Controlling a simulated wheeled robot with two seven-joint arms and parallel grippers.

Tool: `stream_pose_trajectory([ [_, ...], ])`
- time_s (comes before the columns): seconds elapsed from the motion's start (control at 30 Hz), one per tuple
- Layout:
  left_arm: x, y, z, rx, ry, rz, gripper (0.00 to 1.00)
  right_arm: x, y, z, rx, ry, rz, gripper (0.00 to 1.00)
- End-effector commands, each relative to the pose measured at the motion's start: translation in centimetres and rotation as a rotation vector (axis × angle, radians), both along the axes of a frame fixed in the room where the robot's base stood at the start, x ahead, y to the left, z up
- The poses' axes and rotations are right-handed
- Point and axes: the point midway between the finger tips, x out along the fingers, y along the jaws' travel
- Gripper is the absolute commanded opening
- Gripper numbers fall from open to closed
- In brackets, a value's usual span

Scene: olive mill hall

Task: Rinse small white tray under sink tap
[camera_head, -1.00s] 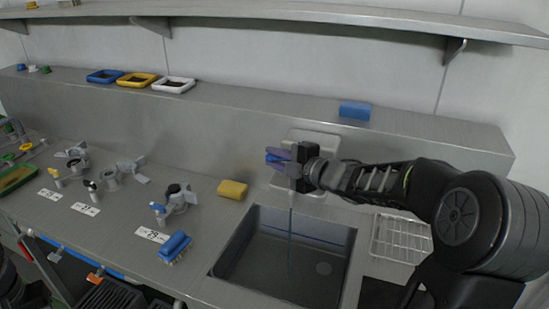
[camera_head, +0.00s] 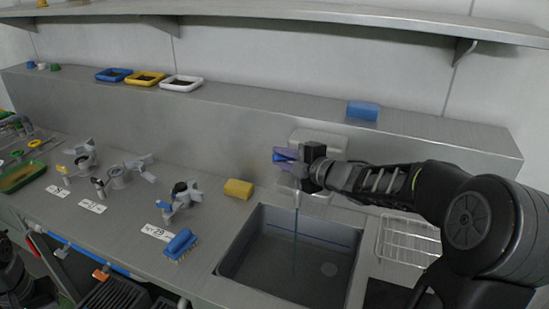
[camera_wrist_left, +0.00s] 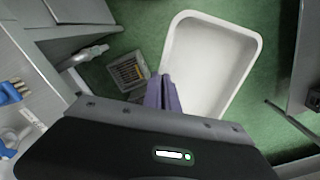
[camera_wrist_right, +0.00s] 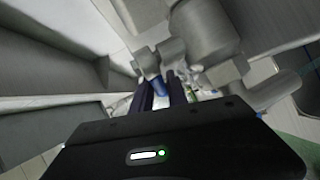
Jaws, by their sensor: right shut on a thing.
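My right gripper (camera_head: 287,156) is at the tap above the sink (camera_head: 262,240), with its purple fingers shut on a blue piece, apparently the tap lever (camera_wrist_right: 158,88). The grey tap body (camera_wrist_right: 205,30) fills the upper part of the right wrist view. A thin, bluish vertical stream (camera_head: 295,235) runs down from the tap into the sink. The left gripper is outside the head view.
A yellow sponge (camera_head: 238,189) and a blue brush (camera_head: 181,243) lie left of the sink. A wire rack (camera_head: 408,240) stands right of it. A blue block (camera_head: 362,111) and blue, yellow and white-rimmed trays (camera_head: 181,84) sit on the back ledge. An open crate (camera_wrist_left: 128,72) is below.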

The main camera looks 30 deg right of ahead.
Motion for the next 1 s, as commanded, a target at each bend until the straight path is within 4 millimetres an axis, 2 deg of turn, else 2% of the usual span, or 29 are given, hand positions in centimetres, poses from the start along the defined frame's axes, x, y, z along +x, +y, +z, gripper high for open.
stream_pose_trajectory([
  [0.2, 0.0, 0.0, -3.6, 0.000, 0.000, 0.000, 0.00, 0.5, -0.5, -0.9, 0.001, -0.008, -0.103, 0.00],
  [0.4, 0.0, 0.0, -6.5, 0.000, -0.001, 0.000, 0.00, 0.9, -0.9, -0.7, 0.000, -0.005, -0.186, 0.00],
  [0.77, 0.0, 0.0, -6.5, 0.000, -0.001, 0.000, 0.00, 0.9, -0.9, -0.2, 0.002, 0.004, -0.205, 0.00],
  [0.8, 0.0, 0.0, -6.6, 0.000, -0.001, 0.000, 0.00, 0.9, -0.9, -0.2, 0.002, 0.003, -0.204, 0.20],
  [1.0, 0.0, 0.0, -6.6, 0.000, -0.001, 0.000, 0.00, 0.9, -0.9, -0.1, 0.002, 0.002, -0.203, 0.36],
])
